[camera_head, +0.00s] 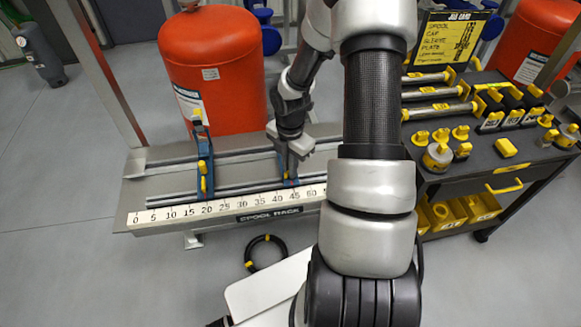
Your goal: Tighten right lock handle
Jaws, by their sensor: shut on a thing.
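My gripper (291,174) points down at the right blue stop on the spool rack (165,218). It is shut at the spot of the right lock handle, which is hidden behind the fingers. A little blue of the right stop (278,165) shows beside the fingers, above the rails near the 45 mark. The handle's angle cannot be seen. The left blue stop (207,160) stands near the 20 mark, with a yellow lock handle (203,185) at its front.
Red tanks (215,70) stand behind the rack. A dark cart (470,165) at the right holds rods, yellow-handled parts and yellow bins (440,212). A black ring (265,255) lies on the floor. My arm covers the rack's right end.

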